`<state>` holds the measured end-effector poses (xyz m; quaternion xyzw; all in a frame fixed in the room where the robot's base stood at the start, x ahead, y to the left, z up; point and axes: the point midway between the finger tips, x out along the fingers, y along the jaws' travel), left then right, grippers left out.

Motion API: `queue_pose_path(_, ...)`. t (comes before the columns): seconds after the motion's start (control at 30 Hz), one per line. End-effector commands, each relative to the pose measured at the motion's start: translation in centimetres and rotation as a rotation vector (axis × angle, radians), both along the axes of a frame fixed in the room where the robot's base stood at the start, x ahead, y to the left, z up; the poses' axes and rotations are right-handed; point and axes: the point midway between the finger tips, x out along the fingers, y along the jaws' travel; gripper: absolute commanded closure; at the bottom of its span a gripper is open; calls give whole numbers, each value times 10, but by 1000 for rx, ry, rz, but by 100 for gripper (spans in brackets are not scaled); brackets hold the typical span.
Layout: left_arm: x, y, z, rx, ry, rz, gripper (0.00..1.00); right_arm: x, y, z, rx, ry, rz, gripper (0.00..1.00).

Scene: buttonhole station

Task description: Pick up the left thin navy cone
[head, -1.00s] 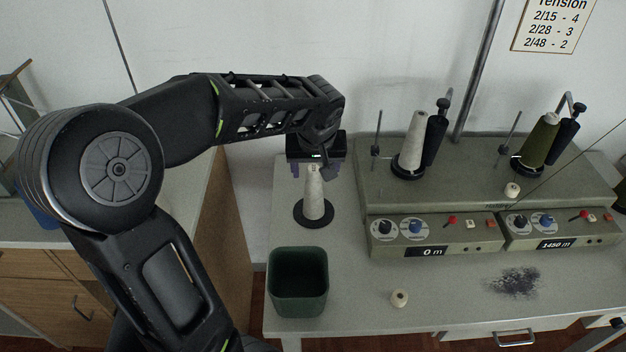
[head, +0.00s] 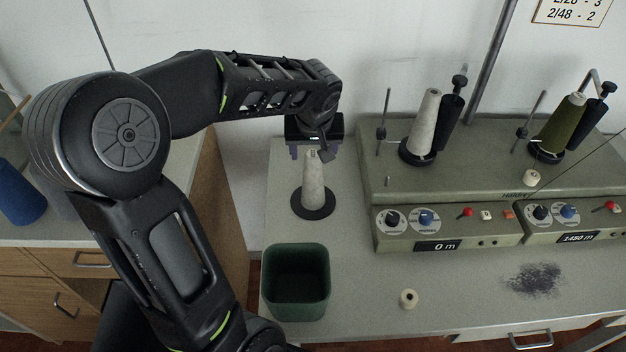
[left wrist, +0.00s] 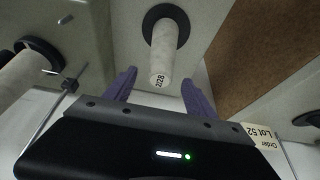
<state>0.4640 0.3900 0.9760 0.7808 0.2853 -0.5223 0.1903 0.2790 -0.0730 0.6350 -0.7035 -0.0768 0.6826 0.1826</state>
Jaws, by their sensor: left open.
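A blue cone (head: 20,195) stands on the left-hand cabinet at the left edge of the head view. A greyish-blue shape (head: 58,200) beside it is partly hidden behind my left arm; I cannot tell if either is the thin navy cone. My left gripper (head: 311,154) is open and empty, well away from them. It hangs over a pale grey cone (head: 314,185) on a round black base. In the left wrist view this cone (left wrist: 163,50), marked 2/28, points up between the open purple fingers (left wrist: 158,78), apart from both. My right gripper is not seen.
A green bin (head: 296,280) stands at the table's front left. The winding machine (head: 450,190) carries another pale cone (head: 424,122) and an olive cone (head: 560,125). A small cream spool (head: 408,299) and a dark lint patch lie in front.

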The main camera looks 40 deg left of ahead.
Motion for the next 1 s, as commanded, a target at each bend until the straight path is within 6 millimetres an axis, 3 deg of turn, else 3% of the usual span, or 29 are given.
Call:
queue_pose_path(0.1, 2, 2, -9, -1, 2, 1, 36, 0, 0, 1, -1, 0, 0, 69)
queue_pose_path(0.47, 4, 3, -13, 0, 1, 0, 36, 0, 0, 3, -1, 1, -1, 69)
queue_pose_path(0.8, 15, 14, -54, 0, 1, -1, 36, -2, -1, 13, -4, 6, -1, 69)
queue_pose_path(1.0, 17, 15, -58, -1, -1, 1, 36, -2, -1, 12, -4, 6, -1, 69)
